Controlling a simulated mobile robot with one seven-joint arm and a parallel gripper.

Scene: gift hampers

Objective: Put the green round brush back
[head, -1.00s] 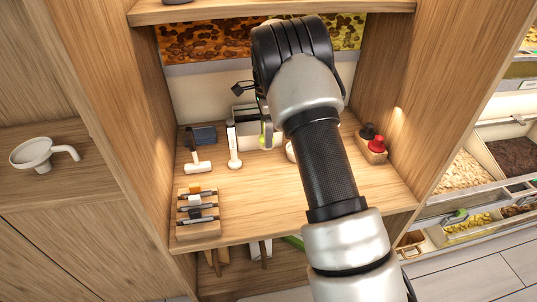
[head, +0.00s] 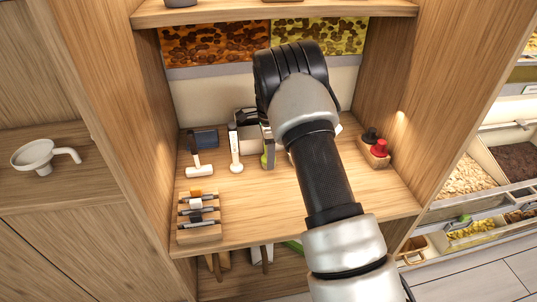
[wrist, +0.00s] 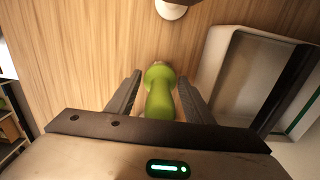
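The green round brush (wrist: 159,92) stands between the two fingers of my gripper (wrist: 160,88) in the wrist view. Narrow gaps show between it and the fingers, so my gripper looks open around it rather than pressed on it. In the head view a small green part of the brush (head: 267,158) shows by the finger; my arm hides much of the gripper (head: 268,150). The brush's lower end is hidden.
A white-and-black upright tool (head: 235,152) and a white T-shaped tool (head: 199,171) stand to the left. A rack (head: 199,233) with several dark items is at front left. A wooden holder (head: 369,154) with red and black knobs is right. A grey-white box (wrist: 215,75) is close beside my gripper.

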